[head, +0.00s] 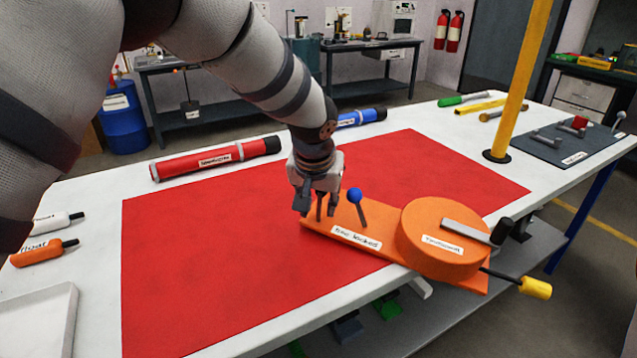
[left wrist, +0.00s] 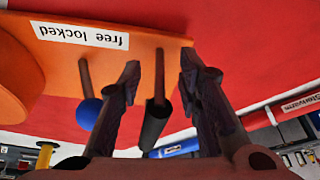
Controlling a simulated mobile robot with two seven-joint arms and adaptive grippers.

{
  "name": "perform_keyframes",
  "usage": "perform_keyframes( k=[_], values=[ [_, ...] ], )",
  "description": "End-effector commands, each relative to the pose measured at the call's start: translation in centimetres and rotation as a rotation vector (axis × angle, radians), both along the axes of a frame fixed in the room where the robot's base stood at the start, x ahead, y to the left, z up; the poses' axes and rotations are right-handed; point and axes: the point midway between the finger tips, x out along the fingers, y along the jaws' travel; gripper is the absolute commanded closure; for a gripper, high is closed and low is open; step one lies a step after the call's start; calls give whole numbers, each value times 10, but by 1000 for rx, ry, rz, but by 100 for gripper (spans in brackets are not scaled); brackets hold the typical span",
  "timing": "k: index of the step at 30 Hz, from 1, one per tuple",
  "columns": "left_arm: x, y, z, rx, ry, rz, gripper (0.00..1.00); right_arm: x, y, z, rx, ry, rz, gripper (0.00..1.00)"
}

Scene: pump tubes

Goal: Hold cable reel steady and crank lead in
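The orange cable reel (head: 418,222) sits on an orange base plate (head: 375,240) at the right front table edge. A grey crank arm (head: 466,233) with a black knob (head: 501,231) lies across its top. A yellow handle (head: 536,288) on a dark rod sticks out past the table edge. A blue-ball lever (head: 355,195) stands by the "free locked" label (head: 357,238). My left gripper (head: 318,208) points down at the plate's left end. In the left wrist view, its open fingers stand either side of a dark upright post (left wrist: 156,115), with gaps visible. The right gripper is out of view.
A red mat (head: 220,270) covers much of the white table. A red tube (head: 215,158) and a blue tube (head: 360,118) lie behind. A yellow pole (head: 520,80) rises behind the reel. A grey tool mat (head: 570,145) lies at right. The mat left of the reel is clear.

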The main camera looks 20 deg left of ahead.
Motion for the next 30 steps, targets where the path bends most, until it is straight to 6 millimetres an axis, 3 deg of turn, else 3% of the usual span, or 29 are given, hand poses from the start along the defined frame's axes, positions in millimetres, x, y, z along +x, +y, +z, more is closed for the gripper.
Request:
perform_keyframes(
  k=[5, 13, 17, 18, 30],
  values=[
    [7, 1, -15, -1, -2, 0, 68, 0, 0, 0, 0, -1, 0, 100],
    [8, 1, -17, -1, -3, -1, 68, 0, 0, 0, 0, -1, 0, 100],
    [8, 1, -17, -1, -3, -1, 98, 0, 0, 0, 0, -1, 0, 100],
    [8, 1, -17, -1, -3, -1, 100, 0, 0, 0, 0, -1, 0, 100],
    [7, 1, -17, 0, -2, -1, 100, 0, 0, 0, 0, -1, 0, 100]
  ],
)
